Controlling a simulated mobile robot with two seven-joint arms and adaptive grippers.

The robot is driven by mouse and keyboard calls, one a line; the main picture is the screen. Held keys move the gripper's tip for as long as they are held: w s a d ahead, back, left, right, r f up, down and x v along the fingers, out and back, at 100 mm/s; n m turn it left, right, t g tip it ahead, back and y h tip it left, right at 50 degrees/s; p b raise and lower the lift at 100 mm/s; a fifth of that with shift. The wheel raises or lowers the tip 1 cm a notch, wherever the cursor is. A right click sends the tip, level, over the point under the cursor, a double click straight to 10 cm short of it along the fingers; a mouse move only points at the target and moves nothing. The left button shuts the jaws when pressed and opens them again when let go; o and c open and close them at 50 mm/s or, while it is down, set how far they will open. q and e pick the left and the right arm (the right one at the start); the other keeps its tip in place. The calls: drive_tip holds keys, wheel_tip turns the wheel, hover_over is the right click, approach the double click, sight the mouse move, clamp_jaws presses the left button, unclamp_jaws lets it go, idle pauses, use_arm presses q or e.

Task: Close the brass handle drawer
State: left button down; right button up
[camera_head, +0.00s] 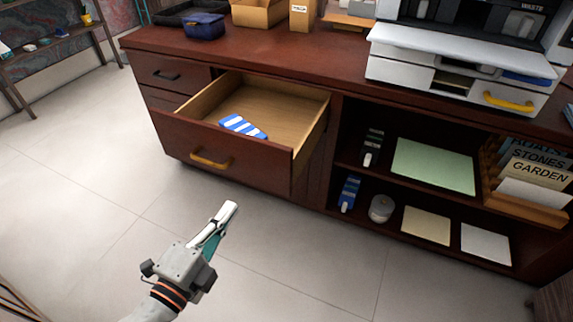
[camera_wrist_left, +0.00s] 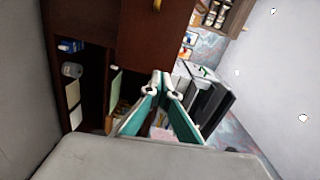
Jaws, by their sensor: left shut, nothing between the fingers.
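The brass handle drawer (camera_head: 222,146) stands pulled out from the dark red-brown desk. Its brass handle (camera_head: 211,161) is on the front panel. A blue and white striped item (camera_head: 243,126) lies inside the drawer near its front. My left gripper (camera_head: 229,212) is shut and empty, in front of and below the drawer front, apart from it. In the left wrist view my left gripper's fingertips (camera_wrist_left: 161,82) meet, with part of the desk (camera_wrist_left: 95,20) behind them. My right gripper is not in view.
The desk top (camera_head: 320,50) carries boxes, a dark blue container (camera_head: 204,25) and a white machine with a yellow handle (camera_head: 508,101). Open shelves to the right hold a green sheet (camera_head: 433,165) and small items. The tiled floor (camera_head: 310,265) before the drawer is clear.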

use_arm(q)
drive_tip(key=w+d+m, duration=0.1)
drive_tip(key=b, duration=0.3)
approach(269, 158)
drive_tip(key=x, duration=0.5)
drive_tip(key=shift+w+f, duration=0.15)
drive_tip(key=shift+f, duration=0.05)
drive_tip(key=shift+w+d+r, duration=0.1)
drive_tip(key=shift+w+d, duration=0.1)
drive_tip(key=shift+w, duration=0.5)
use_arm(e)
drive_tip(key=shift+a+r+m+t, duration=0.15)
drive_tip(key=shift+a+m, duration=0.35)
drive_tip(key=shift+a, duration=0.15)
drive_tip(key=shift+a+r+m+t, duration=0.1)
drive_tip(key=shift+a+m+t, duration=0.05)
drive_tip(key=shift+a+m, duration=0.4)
use_arm(q)
drive_tip(key=shift+r, duration=0.1)
